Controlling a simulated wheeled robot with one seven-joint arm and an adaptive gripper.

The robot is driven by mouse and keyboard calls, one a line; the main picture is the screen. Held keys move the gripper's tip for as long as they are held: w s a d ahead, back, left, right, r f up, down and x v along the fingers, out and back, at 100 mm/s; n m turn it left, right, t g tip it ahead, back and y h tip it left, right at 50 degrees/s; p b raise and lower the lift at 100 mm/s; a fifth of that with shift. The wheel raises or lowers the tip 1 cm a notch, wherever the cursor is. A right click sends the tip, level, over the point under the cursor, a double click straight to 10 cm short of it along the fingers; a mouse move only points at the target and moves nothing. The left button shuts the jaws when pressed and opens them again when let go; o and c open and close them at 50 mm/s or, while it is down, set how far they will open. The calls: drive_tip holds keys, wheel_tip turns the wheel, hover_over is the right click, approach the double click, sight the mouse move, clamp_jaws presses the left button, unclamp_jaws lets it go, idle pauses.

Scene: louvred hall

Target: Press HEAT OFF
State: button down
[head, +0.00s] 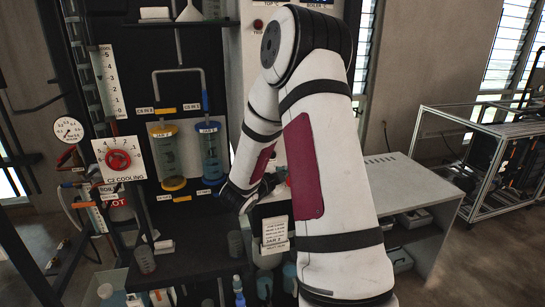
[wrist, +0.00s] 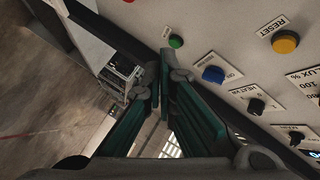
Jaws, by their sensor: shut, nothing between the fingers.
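In the wrist view, a sloped grey panel carries a blue button (wrist: 213,74) with a white label plate whose small print I cannot read for sure. A green button (wrist: 176,41) sits up and left of it, with a small label too small to read. A black knob (wrist: 256,105) has a plate that seems to begin with HEAT. I cannot tell which button is HEAT OFF. My gripper (wrist: 166,72) is shut and empty, its tips just left of the blue button and below the green one in the picture. In the head view my arm hides the fingertips and most of this panel.
A yellow RESET button (wrist: 285,42) and further black knobs are on the same panel. In the head view, the red C2 COOLING dial (head: 118,160) and jars (head: 166,155) stand left of my arm. A metal-framed rack (head: 490,150) is at right, with open floor before it.

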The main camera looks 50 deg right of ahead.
drive_tip(key=shift+w+d+b, duration=0.6)
drive_tip(key=shift+w+d, duration=0.15)
drive_tip(key=shift+w, duration=0.5)
drive_tip(key=shift+w+d+b, duration=0.65)
drive_tip(key=shift+w+d, duration=0.15)
drive_tip(key=shift+w, duration=0.5)
drive_tip(key=shift+w+d+b, duration=0.6)
drive_tip(key=shift+w+d, duration=0.15)
drive_tip(key=shift+w, duration=0.5)
drive_tip(key=shift+w+d+b, duration=0.2)
drive_tip(key=shift+w+b, duration=0.1)
drive_tip(key=shift+w, duration=0.05)
drive_tip(key=shift+w+d, duration=0.2)
drive_tip(key=shift+w, duration=0.15)
drive_tip(key=shift+s, duration=0.1)
drive_tip(key=shift+s+a, duration=0.45)
drive_tip(key=shift+s, duration=0.2)
